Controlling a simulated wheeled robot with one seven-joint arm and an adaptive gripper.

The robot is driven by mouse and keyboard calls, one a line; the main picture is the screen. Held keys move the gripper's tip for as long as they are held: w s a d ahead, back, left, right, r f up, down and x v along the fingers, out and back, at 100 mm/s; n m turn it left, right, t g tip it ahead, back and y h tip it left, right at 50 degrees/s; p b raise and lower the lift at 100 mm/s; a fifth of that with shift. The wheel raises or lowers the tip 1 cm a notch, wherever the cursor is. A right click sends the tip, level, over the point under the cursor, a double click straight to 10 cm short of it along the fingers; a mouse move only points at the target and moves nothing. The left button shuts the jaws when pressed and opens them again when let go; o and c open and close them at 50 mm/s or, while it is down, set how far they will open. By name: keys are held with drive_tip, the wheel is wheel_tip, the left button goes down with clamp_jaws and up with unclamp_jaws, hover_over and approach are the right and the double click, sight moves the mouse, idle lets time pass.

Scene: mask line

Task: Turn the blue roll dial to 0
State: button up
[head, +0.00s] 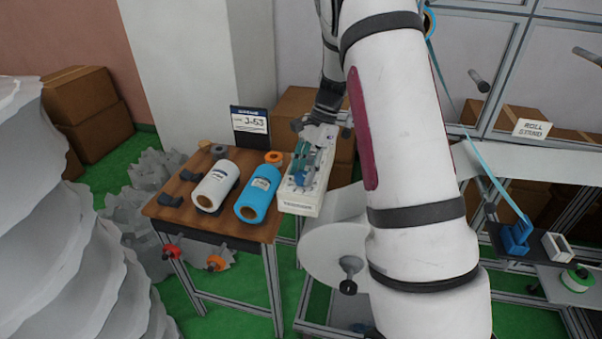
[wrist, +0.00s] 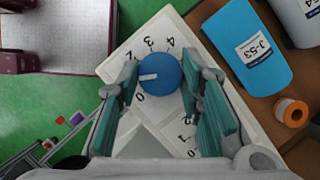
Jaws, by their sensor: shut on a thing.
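The blue roll dial (wrist: 158,78) is a round knob on a white panel (wrist: 138,45). Its white pointer mark aims left in the wrist view, between the upper numerals and the 0 at its lower left; my left finger hides part of the scale there. My gripper (wrist: 162,90) has teal fingers on both sides of the dial and is shut on it. In the head view my gripper (head: 304,158) reaches down over the white panel box (head: 300,206), with blue of the dial (head: 302,179) showing beneath it.
A blue roll (head: 259,195) and a white roll (head: 216,187) lie on the wooden table (head: 190,218) left of the panel box. An orange ring (head: 273,158) and a J-53 sign (head: 250,122) are behind. Another numbered scale shows lower on the panel.

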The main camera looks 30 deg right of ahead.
drive_tip(key=n+b, duration=0.1)
drive_tip(key=n, duration=0.1)
drive_tip(key=n+g, duration=0.1)
drive_tip(key=n, duration=0.1)
drive_tip(key=shift+w+n+g+h+b, duration=0.2)
drive_tip(key=shift+n+g+h+b, duration=0.1)
drive_tip(key=shift+b, duration=0.05)
drive_tip(key=shift+n+g+h+b, duration=0.35)
drive_tip(key=shift+n+g, duration=0.25)
drive_tip(key=shift+n, duration=1)
drive_tip(key=shift+a+n, duration=0.1)
drive_tip(key=shift+n, duration=0.2)
drive_tip(key=o, duration=1.1)
drive_tip(key=shift+o, duration=0.2)
drive_tip(key=v, duration=1.2)
drive_tip(key=shift+s+a, duration=0.1)
